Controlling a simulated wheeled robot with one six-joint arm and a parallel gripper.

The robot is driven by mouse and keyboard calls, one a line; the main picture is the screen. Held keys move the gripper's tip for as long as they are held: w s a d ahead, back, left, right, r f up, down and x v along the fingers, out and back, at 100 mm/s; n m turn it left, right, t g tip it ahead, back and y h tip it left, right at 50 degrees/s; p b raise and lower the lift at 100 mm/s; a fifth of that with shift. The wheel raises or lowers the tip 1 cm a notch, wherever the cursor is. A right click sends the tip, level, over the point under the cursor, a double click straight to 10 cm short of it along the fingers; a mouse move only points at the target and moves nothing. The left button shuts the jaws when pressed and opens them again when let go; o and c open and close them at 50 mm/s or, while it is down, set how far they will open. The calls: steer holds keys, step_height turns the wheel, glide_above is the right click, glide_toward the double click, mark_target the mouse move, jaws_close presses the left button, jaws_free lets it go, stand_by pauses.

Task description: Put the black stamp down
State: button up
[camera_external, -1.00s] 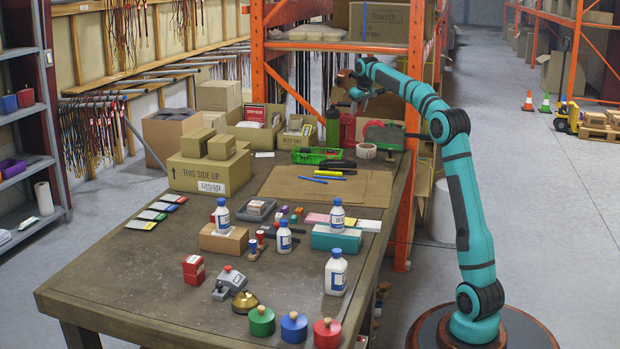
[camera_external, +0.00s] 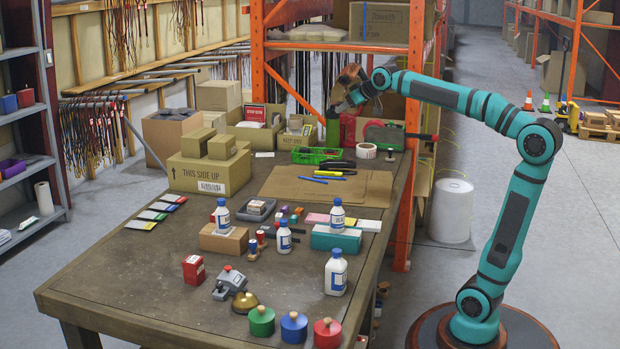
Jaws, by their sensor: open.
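My gripper (camera_external: 344,104) is at the far end of the table, in front of the orange rack and above the green bottle (camera_external: 333,128). It is small in the picture; its jaws are open and I see no stamp between them. Small stamp-like pieces (camera_external: 253,251) stand on the table near the brown box, left of the white bottles. More small coloured pieces (camera_external: 284,212) stand in the middle, next to a dark grey pad (camera_external: 256,209). I cannot tell which of these, if any, is the black stamp.
The table (camera_external: 130,290) holds bottles, a brown box (camera_external: 223,241), a teal box (camera_external: 336,239), coloured round knobs (camera_external: 294,327) and a bell (camera_external: 245,302). A cardboard sheet (camera_external: 285,182) lies below my gripper's side. The table's left front is clear.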

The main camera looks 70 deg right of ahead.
steer(key=s+a+f+n+t+y, duration=0.1)
steer(key=s+a+f+t, duration=0.3)
steer(key=s+a, duration=0.7)
steer(key=s+a+f+n+t+y, duration=0.2)
steer(key=s+a+f+t+y, duration=0.1)
steer(key=s+a, duration=0.9)
steer(key=shift+s+a+f+n+t, duration=0.35)
steer(key=shift+a+f, duration=0.3)
steer(key=shift+a, duration=0.25)
steer(key=shift+w, duration=0.1)
